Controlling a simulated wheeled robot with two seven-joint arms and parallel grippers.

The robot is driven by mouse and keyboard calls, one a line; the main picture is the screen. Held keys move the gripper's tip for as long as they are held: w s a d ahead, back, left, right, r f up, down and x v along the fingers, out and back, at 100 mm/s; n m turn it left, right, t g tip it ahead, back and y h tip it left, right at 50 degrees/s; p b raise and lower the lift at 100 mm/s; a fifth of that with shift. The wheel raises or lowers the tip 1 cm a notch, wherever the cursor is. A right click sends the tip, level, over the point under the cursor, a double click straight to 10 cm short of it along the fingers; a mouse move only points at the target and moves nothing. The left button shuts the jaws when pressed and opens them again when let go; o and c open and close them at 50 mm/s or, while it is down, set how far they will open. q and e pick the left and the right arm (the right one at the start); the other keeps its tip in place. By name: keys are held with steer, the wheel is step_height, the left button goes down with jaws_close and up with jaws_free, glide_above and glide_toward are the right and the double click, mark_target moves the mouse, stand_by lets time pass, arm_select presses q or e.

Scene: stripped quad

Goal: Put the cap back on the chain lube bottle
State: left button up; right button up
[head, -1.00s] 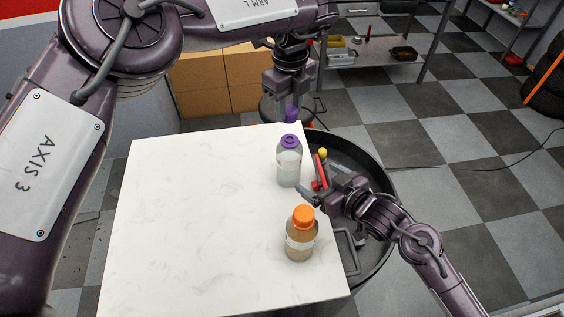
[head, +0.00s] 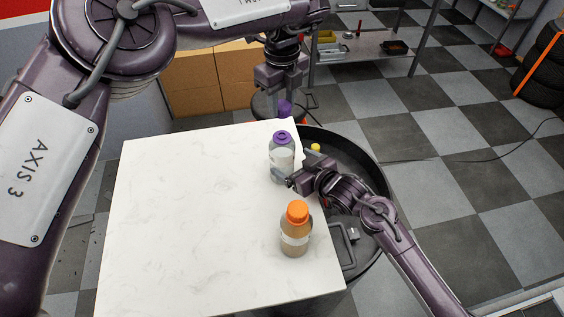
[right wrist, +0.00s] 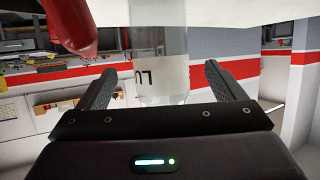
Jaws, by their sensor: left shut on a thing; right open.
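The chain lube bottle (head: 281,163) stands upright near the right edge of the white tabletop. It is clear, with a pale label and a purple top. My left gripper (head: 283,98) is shut on a purple cap (head: 284,108), held beyond the bottle and apart from it in the head view. My right gripper (head: 285,181) is open beside the bottle's lower part. In the right wrist view the bottle (right wrist: 162,50) appears between the two open fingers (right wrist: 162,85), with a gap on each side.
A brown bottle with an orange cap (head: 296,232) stands nearer on the white tabletop (head: 190,210), close to my right gripper. A dark round tray (head: 372,195) with a yellow-topped item (head: 315,148) lies to the right. The tabletop's left and middle are clear.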

steer(key=shift+x, duration=2.15)
steer(key=c, duration=1.5)
arm_select(q)
glide_above(282, 137)
steer(key=shift+w+f, duration=0.1)
steer(key=shift+f, duration=2.35)
arm_select(e)
steer(key=shift+o, duration=0.2)
arm_select(q)
steer(key=shift+f, duration=0.1)
steer(key=shift+f, duration=0.8)
steer(key=shift+f, duration=0.65)
steer(key=o, duration=1)
